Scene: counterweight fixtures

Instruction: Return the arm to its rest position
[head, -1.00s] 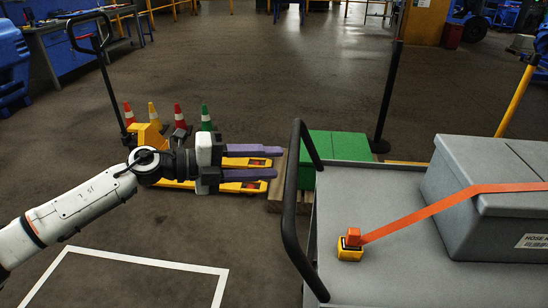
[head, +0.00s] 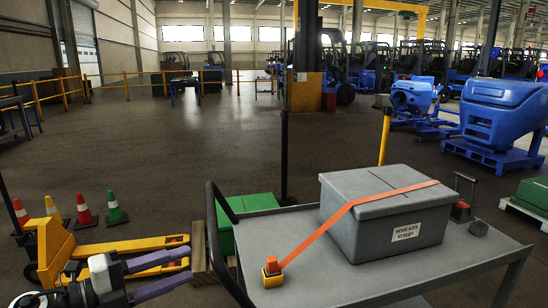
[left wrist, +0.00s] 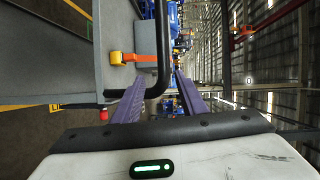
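My left gripper (head: 191,264) is at the bottom left of the head view, its two purple fingers pointing right. The fingers are apart with nothing between them. In the left wrist view, the left gripper (left wrist: 156,84) also shows open and empty. The black handle (head: 213,225) of the grey cart (head: 400,272) is just right of the fingertips in the head view. In the wrist view the handle (left wrist: 163,50) shows beyond the fingers. Any contact cannot be told. The upper part of my left arm is outside the head view. My right gripper is not in view.
A grey lidded box (head: 345,222) stands on the cart with an orange strap (head: 335,222) across it, ending at a yellow-and-orange block (head: 272,272). A yellow pallet truck (head: 52,250), several cones and a green crate (head: 255,203) are at left. Open floor lies beyond.

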